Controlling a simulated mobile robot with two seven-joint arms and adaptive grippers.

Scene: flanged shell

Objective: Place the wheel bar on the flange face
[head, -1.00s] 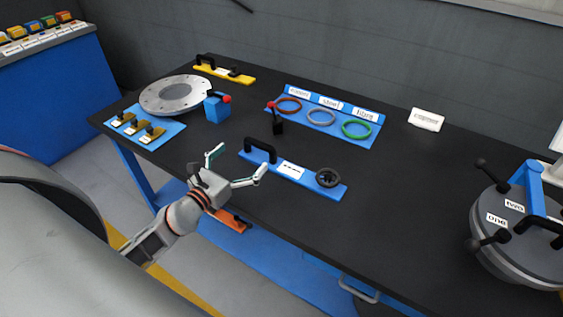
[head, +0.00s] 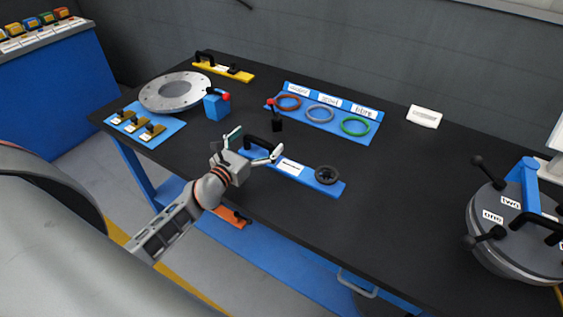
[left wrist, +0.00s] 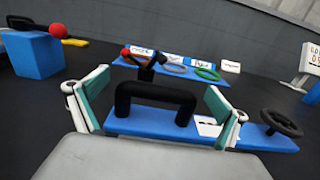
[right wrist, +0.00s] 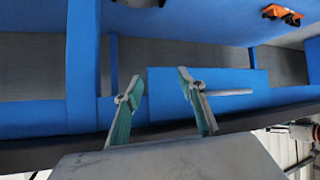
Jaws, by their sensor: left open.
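The wheel bar (head: 300,172) is a blue bar with a black arched handle at its left end, a white label and a black handwheel (head: 327,175) at its right end. It lies on the dark table near the front edge. My left gripper (head: 258,146) is open at the handle end. In the left wrist view the black handle (left wrist: 155,90) stands between the spread fingers, with no visible grip on it. My right gripper (right wrist: 157,80) is open and empty, facing blue framework.
A grey bolted disc (head: 165,93), a blue block with a red knob (head: 216,106) and a yellow handled bar (head: 222,70) stand at the left. A blue tray (head: 368,136) of coloured rings lies behind the bar. A lidded drum (head: 510,235) stands right. The right-centre table is clear.

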